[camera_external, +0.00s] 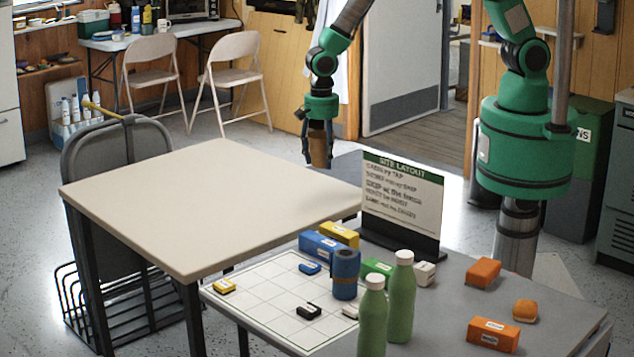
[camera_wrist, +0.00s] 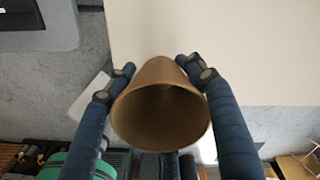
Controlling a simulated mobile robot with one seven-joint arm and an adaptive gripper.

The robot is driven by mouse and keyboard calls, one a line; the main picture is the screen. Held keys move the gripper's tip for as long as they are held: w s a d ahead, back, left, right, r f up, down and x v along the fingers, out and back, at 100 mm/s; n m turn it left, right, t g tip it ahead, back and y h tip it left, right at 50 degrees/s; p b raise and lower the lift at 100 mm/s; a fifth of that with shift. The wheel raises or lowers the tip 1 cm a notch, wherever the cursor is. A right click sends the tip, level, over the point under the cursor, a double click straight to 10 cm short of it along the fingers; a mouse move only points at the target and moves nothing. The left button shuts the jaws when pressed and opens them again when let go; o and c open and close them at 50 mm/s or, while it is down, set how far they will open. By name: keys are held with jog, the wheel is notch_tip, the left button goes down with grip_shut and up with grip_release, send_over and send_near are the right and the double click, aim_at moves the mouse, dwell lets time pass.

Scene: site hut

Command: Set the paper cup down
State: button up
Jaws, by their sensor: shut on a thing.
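The brown paper cup (camera_wrist: 160,75) is between the two dark fingers of my gripper (camera_wrist: 156,68) in the wrist view. Its open mouth faces the camera and its inside looks empty. In the external view my gripper (camera_external: 318,140) hangs with the cup (camera_external: 319,150) near the far right side of the bare beige table (camera_external: 200,205). The cup is in the air, apart from the table top. In the wrist view the beige table (camera_wrist: 250,50) lies beyond the cup at upper right, with floor to the left.
A grey table (camera_external: 555,308) at front right holds a gridded board (camera_external: 262,288), a site layout sign (camera_external: 403,200), coloured blocks, a blue cylinder (camera_external: 345,275) and two green bottles (camera_external: 401,300). A dark chair (camera_external: 115,150) stands left. The beige table top is clear.

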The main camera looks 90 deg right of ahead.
notch_tip(320, 180, down, 5)
jog(key=shift+r, duration=0.1)
jog(key=shift+w, duration=0.1)
dwell(0.4)
jog(key=b, duration=0.2)
send_over(268, 202)
jog(key=shift+a+f, duration=0.1)
jog(key=shift+f, duration=0.7)
jog(key=shift+f+b, duration=0.3)
jog(key=shift+f, duration=1.45)
jog(key=shift+f, duration=0.15)
